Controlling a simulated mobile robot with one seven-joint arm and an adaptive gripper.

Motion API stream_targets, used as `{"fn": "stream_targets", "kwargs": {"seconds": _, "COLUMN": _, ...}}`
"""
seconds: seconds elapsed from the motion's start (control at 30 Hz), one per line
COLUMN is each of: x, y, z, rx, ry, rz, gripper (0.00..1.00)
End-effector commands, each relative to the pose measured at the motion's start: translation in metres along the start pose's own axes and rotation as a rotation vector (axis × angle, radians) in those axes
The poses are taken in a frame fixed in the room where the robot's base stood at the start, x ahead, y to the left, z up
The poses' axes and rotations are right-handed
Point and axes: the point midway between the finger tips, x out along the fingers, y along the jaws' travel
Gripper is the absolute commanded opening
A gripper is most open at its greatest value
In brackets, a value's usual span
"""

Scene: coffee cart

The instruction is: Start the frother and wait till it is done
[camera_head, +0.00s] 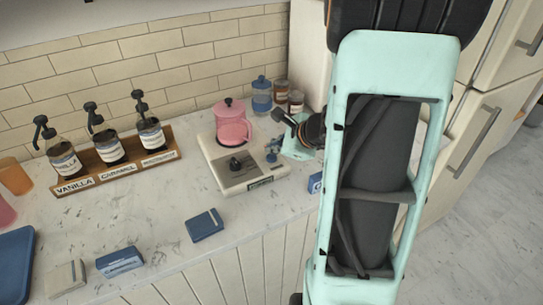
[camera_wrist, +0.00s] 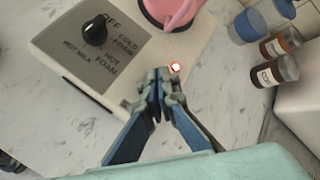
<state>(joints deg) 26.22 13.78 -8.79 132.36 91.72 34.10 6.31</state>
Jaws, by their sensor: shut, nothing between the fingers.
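The frother has a pale base (camera_head: 226,178) with a pink lidded pitcher (camera_head: 233,123) on it, on the marble counter. In the wrist view the base (camera_wrist: 70,65) carries a black dial (camera_wrist: 95,31) with labels OFF, COLD FOAM, HOT FOAM and HOT MILK. I cannot tell exactly where the dial points. A small red-and-white lit button (camera_wrist: 175,67) shows just beyond my fingertips. My gripper (camera_wrist: 160,76) is shut and empty, its tips over the base edge beside the button. I cannot tell if they touch it. In the head view my gripper (camera_head: 272,150) is partly hidden.
A wooden rack (camera_head: 112,178) with three syrup pump bottles stands at left. Small boxes, one dark blue (camera_head: 205,225), lie along the front.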

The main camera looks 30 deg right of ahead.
Motion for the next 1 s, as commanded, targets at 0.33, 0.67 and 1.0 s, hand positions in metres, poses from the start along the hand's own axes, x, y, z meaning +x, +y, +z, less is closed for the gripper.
{"fn": "stream_targets", "kwargs": {"seconds": 0.33, "x": -0.022, "y": -0.016, "z": 0.016, "rx": -0.001, "ry": 0.0, "rz": -0.001, "gripper": 0.0}}
{"fn": "stream_targets", "kwargs": {"seconds": 0.67, "x": -0.035, "y": -0.026, "z": 0.026, "rx": -0.001, "ry": 0.0, "rz": 0.0, "gripper": 0.0}}
{"fn": "stream_targets", "kwargs": {"seconds": 1.0, "x": -0.035, "y": -0.025, "z": 0.025, "rx": 0.0, "ry": 0.0, "rz": 0.0, "gripper": 0.0}}
